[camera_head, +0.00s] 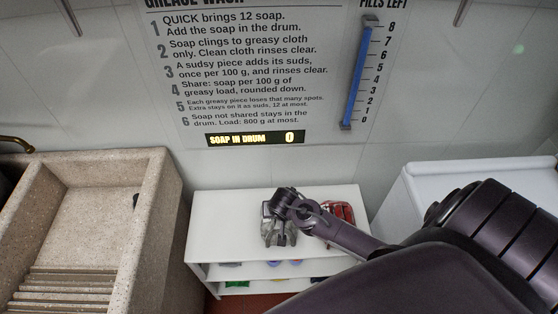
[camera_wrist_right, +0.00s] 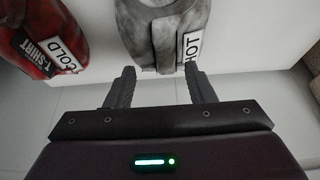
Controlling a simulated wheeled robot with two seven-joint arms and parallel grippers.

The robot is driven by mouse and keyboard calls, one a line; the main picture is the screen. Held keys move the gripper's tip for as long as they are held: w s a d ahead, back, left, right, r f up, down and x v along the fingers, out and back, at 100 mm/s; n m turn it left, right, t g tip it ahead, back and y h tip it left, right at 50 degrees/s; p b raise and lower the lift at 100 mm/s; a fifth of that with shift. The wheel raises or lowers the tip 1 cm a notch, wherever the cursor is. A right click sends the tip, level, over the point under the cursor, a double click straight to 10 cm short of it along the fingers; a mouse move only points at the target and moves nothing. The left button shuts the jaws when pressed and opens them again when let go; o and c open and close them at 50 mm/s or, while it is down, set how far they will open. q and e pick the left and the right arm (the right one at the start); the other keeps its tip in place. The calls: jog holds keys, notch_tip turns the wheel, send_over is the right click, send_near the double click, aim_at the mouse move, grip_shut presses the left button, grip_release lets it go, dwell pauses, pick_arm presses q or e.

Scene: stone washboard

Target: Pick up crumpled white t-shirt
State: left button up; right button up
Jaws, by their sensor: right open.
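A crumpled grey-white garment (camera_wrist_right: 165,30) with a white tag reading HOT lies on top of the white shelf unit (camera_head: 225,215). It also shows in the head view, partly hidden by my arm (camera_head: 267,228). My right gripper (camera_wrist_right: 158,76) is open, with one finger on each side of the garment's near edge. I cannot tell whether the fingers touch it. In the head view my right gripper (camera_head: 280,225) is over the garment, its fingers hard to make out. My left gripper is in neither view.
A red t-shirt (camera_wrist_right: 30,40) tagged COLD lies to the left in the wrist view; it is right of the gripper in the head view (camera_head: 342,212). A stone washboard sink (camera_head: 150,235) stands left. A white box-like unit (camera_head: 425,195) stands right. Lower shelves hold several coloured items.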

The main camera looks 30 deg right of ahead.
jog(key=shift+a+x, duration=0.15)
jog(key=shift+x, duration=1.15)
jog(key=shift+a+x, duration=0.1)
jog(key=shift+x, duration=1.15)
jog(key=shift+w, duration=0.2)
grip_shut()
